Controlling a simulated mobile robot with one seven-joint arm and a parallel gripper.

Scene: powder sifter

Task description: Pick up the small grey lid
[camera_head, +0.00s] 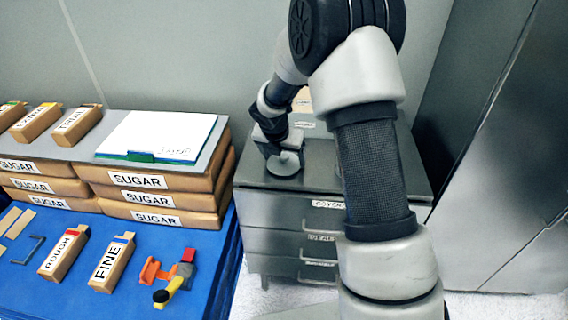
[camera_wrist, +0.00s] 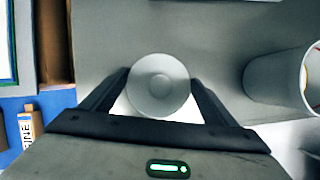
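In the wrist view the lid (camera_wrist: 158,87) is centred between the two spread fingers of my gripper (camera_wrist: 159,80). The fingertips are close to its left and right edges. I see no clear grip on it, and the exact height of the fingertips above the cabinet is hard to tell.
The cabinet (camera_head: 262,208) has labelled drawers. A grey cylindrical container (camera_wrist: 284,82) stands to the right in the wrist view. At left are sugar packs (camera_head: 150,197), a clipboard (camera_head: 158,135) and a blue table (camera_head: 110,304) with labelled blocks. A tall metal cabinet (camera_head: 500,170) stands at right.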

